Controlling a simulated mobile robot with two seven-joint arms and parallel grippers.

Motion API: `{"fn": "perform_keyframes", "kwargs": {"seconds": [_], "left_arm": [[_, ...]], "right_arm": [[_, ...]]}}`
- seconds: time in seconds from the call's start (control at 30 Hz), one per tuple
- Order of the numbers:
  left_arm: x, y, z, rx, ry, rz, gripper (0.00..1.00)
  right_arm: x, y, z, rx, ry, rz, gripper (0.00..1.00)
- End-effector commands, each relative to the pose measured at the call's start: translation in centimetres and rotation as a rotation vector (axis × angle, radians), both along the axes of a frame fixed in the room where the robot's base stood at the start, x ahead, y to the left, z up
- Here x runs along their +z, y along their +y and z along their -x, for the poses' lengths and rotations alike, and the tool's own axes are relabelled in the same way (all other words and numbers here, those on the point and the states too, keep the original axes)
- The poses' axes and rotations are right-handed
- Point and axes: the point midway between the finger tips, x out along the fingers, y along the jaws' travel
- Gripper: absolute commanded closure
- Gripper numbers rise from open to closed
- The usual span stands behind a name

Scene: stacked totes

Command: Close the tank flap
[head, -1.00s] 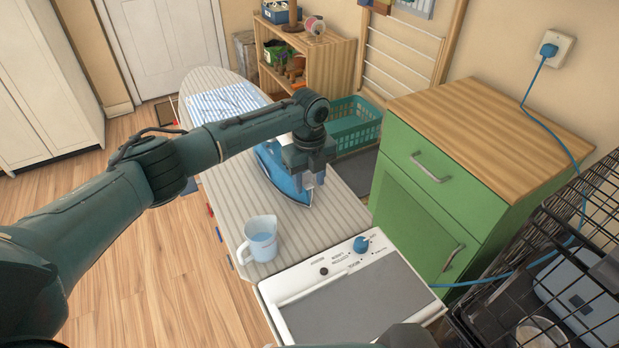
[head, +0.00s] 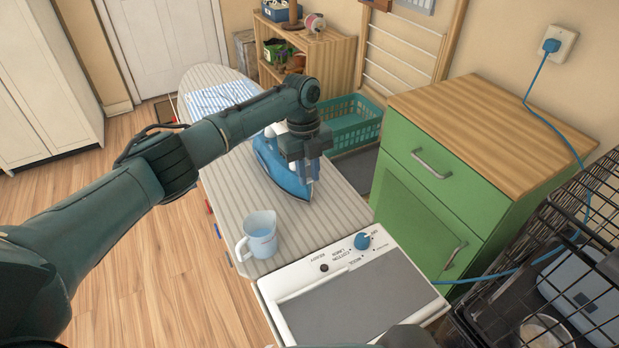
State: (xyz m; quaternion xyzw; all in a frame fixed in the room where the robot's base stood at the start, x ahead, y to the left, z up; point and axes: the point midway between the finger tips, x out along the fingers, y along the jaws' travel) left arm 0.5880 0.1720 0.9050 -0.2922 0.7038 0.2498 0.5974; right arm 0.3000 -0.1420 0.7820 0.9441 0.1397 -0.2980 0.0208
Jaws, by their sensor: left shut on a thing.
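The blue iron (head: 284,172) stands flat on the striped ironing board (head: 222,215), its nose toward me. My left gripper (head: 309,176) is at the nose end of the iron, pointing down, with its jaws shut on a small part there. That part, the tank flap by its place, is mostly hidden by the jaws, so its angle cannot be told.
A measuring jug (head: 260,236) with bluish liquid stands close by on the board. A panel with a blue knob (head: 362,241) lies in front. A green cabinet (head: 415,200), teal basket (head: 352,122) and black wire cage (head: 570,250) are to the right.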

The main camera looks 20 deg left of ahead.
Motion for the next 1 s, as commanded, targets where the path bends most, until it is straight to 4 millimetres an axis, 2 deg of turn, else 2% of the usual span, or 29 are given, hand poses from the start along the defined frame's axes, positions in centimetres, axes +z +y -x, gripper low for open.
{"fn": "perform_keyframes", "kwargs": {"seconds": [0.03,0.13,0.33,0.73,0.77,1.0], "left_arm": [[-0.8,0.1,-0.3,0.007,0.027,0.032,1.00],[-0.8,0.3,-0.5,0.005,0.078,0.085,1.00],[-0.3,0.5,-0.6,0.001,0.134,0.140,1.00],[0.1,0.4,-0.4,-0.003,0.149,0.152,1.00],[0.1,0.4,-0.4,-0.003,0.149,0.152,0.78],[0.1,0.5,-0.5,-0.002,0.148,0.151,0.58]], "right_arm": [[-1.2,0.4,-0.2,0.010,-0.015,-0.006,1.00],[-0.5,1.1,-0.8,0.034,-0.065,-0.027,1.00],[-1.4,1.4,-0.9,0.030,-0.074,-0.060,1.00],[-1.0,1.5,-0.9,0.028,-0.078,-0.073,1.00],[-1.0,1.5,-0.9,0.028,-0.078,-0.073,1.00],[-1.0,1.5,-0.9,0.026,-0.078,-0.072,1.00]]}}
